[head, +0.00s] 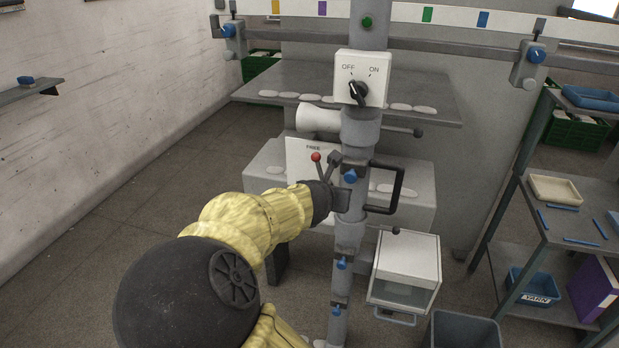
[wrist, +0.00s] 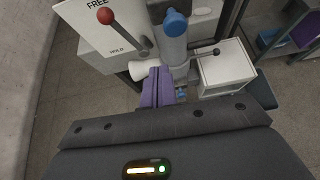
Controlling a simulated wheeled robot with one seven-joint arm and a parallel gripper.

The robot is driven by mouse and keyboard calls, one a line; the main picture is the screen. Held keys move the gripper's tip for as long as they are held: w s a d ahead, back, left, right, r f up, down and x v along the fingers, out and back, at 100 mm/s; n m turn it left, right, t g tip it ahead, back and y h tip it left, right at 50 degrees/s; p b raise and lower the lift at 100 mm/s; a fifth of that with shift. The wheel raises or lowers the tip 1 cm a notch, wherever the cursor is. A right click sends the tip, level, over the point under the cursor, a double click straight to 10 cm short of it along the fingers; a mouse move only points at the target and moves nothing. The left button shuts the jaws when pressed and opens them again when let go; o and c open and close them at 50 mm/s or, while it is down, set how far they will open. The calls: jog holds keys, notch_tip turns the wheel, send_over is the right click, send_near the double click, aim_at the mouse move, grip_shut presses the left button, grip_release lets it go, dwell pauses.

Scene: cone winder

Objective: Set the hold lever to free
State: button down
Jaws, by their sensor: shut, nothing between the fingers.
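The hold lever (head: 315,158) has a red ball knob on a dark stem, in front of a white plate (head: 299,165). In the wrist view the lever (wrist: 105,17) slants up and left from its pivot. Its knob sits just under the word FREE, with the word HOLD lower on the plate. My gripper (wrist: 157,72) shows purple fingers shut together, empty, below and right of the lever and apart from it. In the head view my wrist is beside the grey post, just below the lever; the fingertips are hard to make out there.
The grey post (head: 349,235) carries blue knobs, a black handle (head: 399,190) and an OFF/ON switch box (head: 361,77). A white box (head: 405,262) hangs right of the post. A shelf rack (head: 562,233) stands at right. Floor at left is clear.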

jog(key=s+d+f+m+g, duration=0.7)
jog(key=d+f+m, duration=0.5)
jog(key=m, duration=0.4)
jog(key=s+d+r+m+g+y, duration=0.1)
jog(key=s+r+m+y, duration=0.1)
jog(key=s+m, duration=1.4)
jog(key=shift+s+m+g+y, duration=0.3)
jog(key=shift+m+g+y, duration=0.1)
jog(key=shift+m+y, duration=0.1)
